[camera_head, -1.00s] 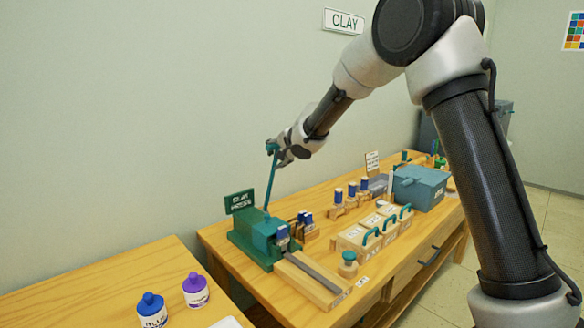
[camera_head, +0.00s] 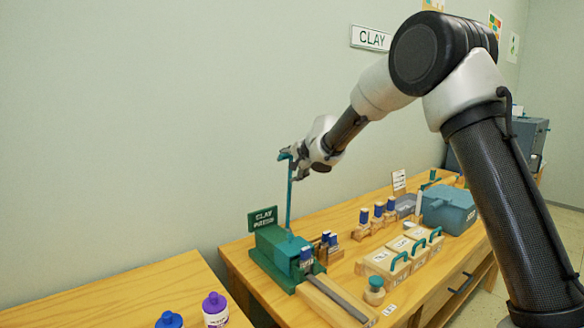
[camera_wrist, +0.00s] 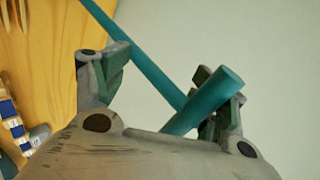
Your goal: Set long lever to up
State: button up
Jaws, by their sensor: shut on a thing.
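The long teal lever (camera_head: 289,205) rises from the green clay press (camera_head: 283,256) and stands nearly upright in the head view. My gripper (camera_head: 294,162) is at the lever's top end, shut on its handle. In the wrist view the lever's thin rod (camera_wrist: 140,54) runs to a thicker crossbar handle (camera_wrist: 206,101), which lies between the fingers of my gripper (camera_wrist: 165,88). The exact finger contact is partly hidden. The press's green "CLAY PRESS" sign (camera_head: 263,218) stands behind it.
On the wooden bench (camera_head: 236,262) are labelled boxes with teal handles (camera_head: 399,262), blue-topped bottles in wooden holders (camera_head: 378,212) and a blue-grey bin (camera_head: 448,209). A purple-capped bottle (camera_head: 215,308) stands on the nearer table. The wall is close behind the press.

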jog(key=o, duration=0.6)
jog(key=shift+a+f, duration=0.2)
jog(key=shift+f, duration=0.2)
jog(key=shift+s, duration=0.1)
jog(key=shift+c, duration=0.2)
jog(key=v, duration=1.2)
jog(key=shift+d+r, duration=0.1)
jog(key=shift+r, duration=0.15)
jog(key=c, duration=0.4)
jog(key=shift+c, duration=0.4)
